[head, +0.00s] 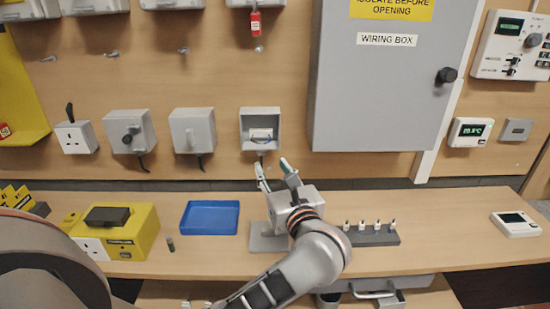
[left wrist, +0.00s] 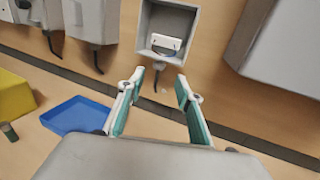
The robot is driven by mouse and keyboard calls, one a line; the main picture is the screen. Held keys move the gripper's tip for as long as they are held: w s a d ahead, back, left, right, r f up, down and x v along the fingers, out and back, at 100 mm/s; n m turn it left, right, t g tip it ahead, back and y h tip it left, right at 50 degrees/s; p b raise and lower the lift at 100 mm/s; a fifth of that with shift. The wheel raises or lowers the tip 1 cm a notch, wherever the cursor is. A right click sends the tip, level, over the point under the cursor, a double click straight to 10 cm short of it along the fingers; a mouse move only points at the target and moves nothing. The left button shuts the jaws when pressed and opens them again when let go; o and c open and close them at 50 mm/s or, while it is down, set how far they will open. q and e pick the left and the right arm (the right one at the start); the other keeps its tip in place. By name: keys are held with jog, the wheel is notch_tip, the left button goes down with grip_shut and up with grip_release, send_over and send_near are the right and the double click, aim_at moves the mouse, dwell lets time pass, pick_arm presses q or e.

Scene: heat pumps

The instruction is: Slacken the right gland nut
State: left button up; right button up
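An open grey wall box (head: 260,117) with a white block inside hangs at the right end of a row of boxes; it also shows in the left wrist view (left wrist: 147,20). A short cable hangs below it, with a small fitting (left wrist: 155,73) at its underside. The gland nut itself is too small to make out clearly. My left gripper (head: 271,169) is open and empty, just below and in front of this box. In the left wrist view its two green-padded fingers (left wrist: 160,82) point up toward the box underside, apart from it. My right gripper is not in view.
A large wiring box (head: 385,90) juts from the wall to the right. On the bench are a blue tray (head: 209,218), a yellow unit (head: 140,228), a dark rack of small pegs (head: 370,236) and a white handset (head: 515,224). The bench between rack and handset is clear.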

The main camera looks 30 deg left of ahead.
aim_at(262, 153)
pick_arm(q)
jog(key=x, duration=0.7)
jog(key=shift+w+a+p, duration=0.2)
jog(key=shift+a+p, duration=0.1)
jog(key=shift+p, duration=0.1)
jog(key=shift+f, duration=0.1)
grip_shut()
